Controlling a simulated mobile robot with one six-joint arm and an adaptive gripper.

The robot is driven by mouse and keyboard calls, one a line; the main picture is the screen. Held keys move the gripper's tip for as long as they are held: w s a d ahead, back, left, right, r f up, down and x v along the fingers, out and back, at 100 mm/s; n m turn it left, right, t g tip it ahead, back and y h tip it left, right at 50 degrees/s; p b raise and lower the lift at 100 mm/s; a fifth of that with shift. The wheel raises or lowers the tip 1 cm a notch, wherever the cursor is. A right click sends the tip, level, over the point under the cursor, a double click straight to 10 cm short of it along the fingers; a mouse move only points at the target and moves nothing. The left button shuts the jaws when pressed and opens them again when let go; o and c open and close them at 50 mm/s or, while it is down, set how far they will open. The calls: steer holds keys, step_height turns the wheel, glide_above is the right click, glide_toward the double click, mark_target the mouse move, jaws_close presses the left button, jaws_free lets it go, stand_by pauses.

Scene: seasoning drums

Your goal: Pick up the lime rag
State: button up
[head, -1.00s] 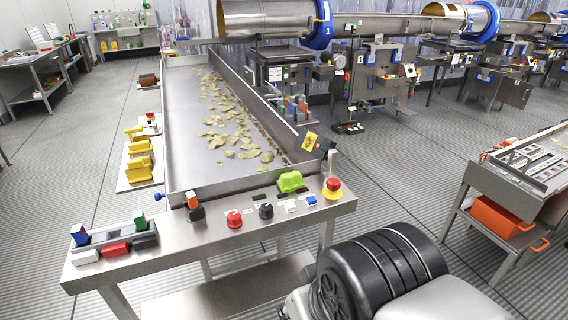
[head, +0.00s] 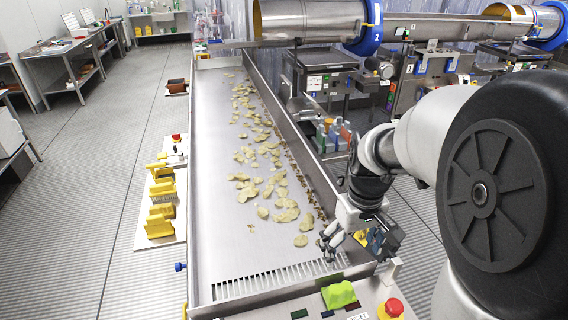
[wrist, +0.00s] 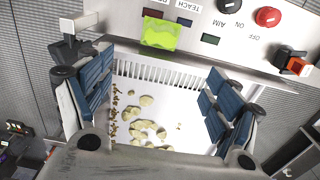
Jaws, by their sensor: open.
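The lime rag (head: 339,294) is a crumpled bright green lump on the steel control panel at the near end of the chip tray. In the wrist view the rag (wrist: 160,34) lies near the top, left of centre, beyond the fingers. My gripper (head: 362,240) hangs over the tray's near right corner in the head view, above and behind the rag and apart from it. In the wrist view my gripper (wrist: 157,75) has its two blue-padded fingers wide apart with nothing held between them.
The red emergency button (head: 391,309) stands on the panel right of the rag. Dark and green buttons and a red knob (wrist: 267,17) share the panel. The tray (head: 217,190) has raised side walls and scattered chips. Yellow holders (head: 161,212) stand at left.

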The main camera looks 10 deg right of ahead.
steer(key=b, duration=0.3)
glide_toward(341, 287)
step_height(341, 287, down, 5)
steer(key=shift+w+d+f, duration=0.1)
steer(key=shift+w+f, duration=0.05)
steer(key=shift+f, duration=0.05)
step_height(341, 287, down, 5)
steer(key=shift+f+b, duration=0.15)
steer(key=shift+b, duration=1)
steer(key=shift+c, duration=0.3)
steer(key=c, duration=1.1)
